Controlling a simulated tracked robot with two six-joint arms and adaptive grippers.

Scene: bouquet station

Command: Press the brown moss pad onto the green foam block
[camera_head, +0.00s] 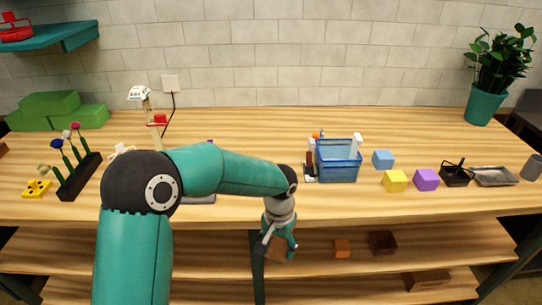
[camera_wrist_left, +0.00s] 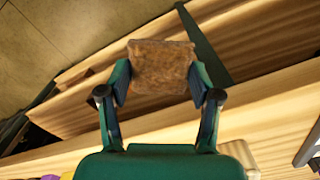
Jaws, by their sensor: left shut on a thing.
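The brown moss pad (camera_wrist_left: 160,62) is a rough, square-edged piece between the fingers of my left gripper (camera_wrist_left: 160,80), which is shut on it. In the head view my left gripper (camera_head: 279,245) hangs in front of the table's front edge, with the brown pad (camera_head: 274,250) at its tip, in front of the lower shelves. The green foam blocks (camera_head: 55,107) sit at the back left of the table, one on top of others, far from the gripper. My right gripper is not in view.
A dark flower rack (camera_head: 80,176) and a yellow holed block (camera_head: 36,188) stand at the left. A blue basket (camera_head: 338,164) stands right of centre, with a yellow cube (camera_head: 395,180) and a purple cube (camera_head: 426,179) beside it. The table's back centre is clear.

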